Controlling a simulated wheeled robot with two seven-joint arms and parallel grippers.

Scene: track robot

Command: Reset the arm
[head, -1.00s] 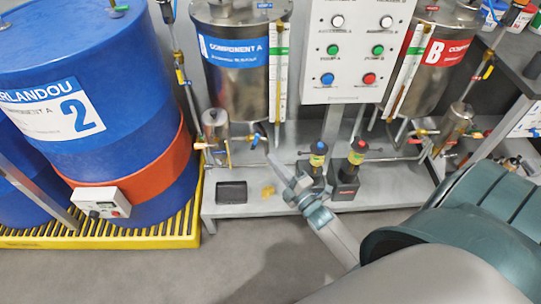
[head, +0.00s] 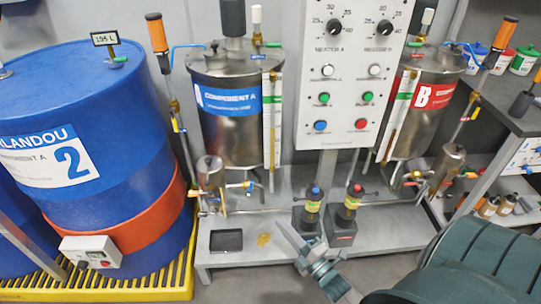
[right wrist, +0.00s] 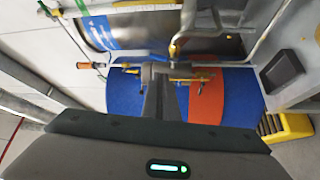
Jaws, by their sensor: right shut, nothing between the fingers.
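My right gripper (head: 287,230) shows in the head view at the lower middle, in front of the grey metal bench. Its slim grey fingers are shut with nothing between them and point up and to the left. In the right wrist view, the gripper (right wrist: 158,72) points at the pipes and valves under a tank, with the blue and orange drum behind. In the head view, my teal and grey arm fills the bottom right corner. My left gripper is in neither current view.
The bench (head: 260,205) holds two small pumps (head: 312,210), a black tray (head: 226,240) and a yellow spot. Above are tank A (head: 235,130), tank B (head: 425,125) and a control panel (head: 345,95). A blue drum (head: 85,110) stands on a yellow grate at left.

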